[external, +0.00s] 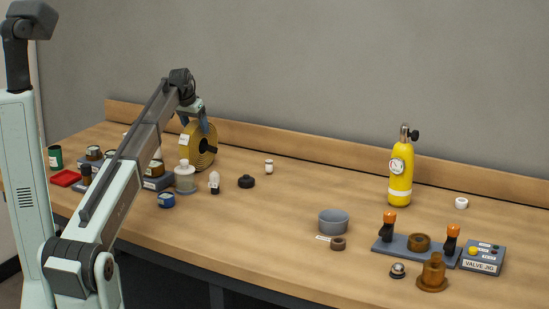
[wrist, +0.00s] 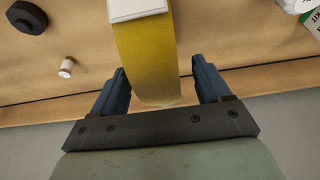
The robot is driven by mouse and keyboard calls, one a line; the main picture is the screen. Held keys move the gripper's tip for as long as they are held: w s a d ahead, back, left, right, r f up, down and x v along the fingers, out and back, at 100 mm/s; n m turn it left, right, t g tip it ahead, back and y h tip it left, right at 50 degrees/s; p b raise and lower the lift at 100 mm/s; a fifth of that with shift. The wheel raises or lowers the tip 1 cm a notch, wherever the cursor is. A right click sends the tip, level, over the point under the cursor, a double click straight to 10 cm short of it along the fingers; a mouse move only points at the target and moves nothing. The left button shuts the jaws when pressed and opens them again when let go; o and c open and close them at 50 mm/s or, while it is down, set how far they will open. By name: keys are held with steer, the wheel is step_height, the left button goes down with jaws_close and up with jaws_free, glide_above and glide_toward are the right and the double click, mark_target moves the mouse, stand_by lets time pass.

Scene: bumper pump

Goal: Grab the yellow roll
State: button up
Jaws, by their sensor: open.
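The yellow roll (external: 204,153) stands on edge at the back left of the bench, with a dark centre hole and a white label on its side. In the wrist view, the roll's yellow rim (wrist: 148,58) reaches between my two blue fingers. My gripper (wrist: 162,80) is open, with one finger on each side of the roll and a visible gap to each. In the external view my gripper (external: 204,124) is at the top of the roll.
A yellow cylinder (external: 400,182) stands farther right. The bench's back ledge (external: 300,147) runs close behind.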

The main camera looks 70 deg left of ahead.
mark_target(199, 145)
steer(key=x, duration=0.3)
steer(key=shift+w+d+f, duration=0.1)
steer(key=shift+f, duration=0.15)
jaws_close()
stand_by(0.5)
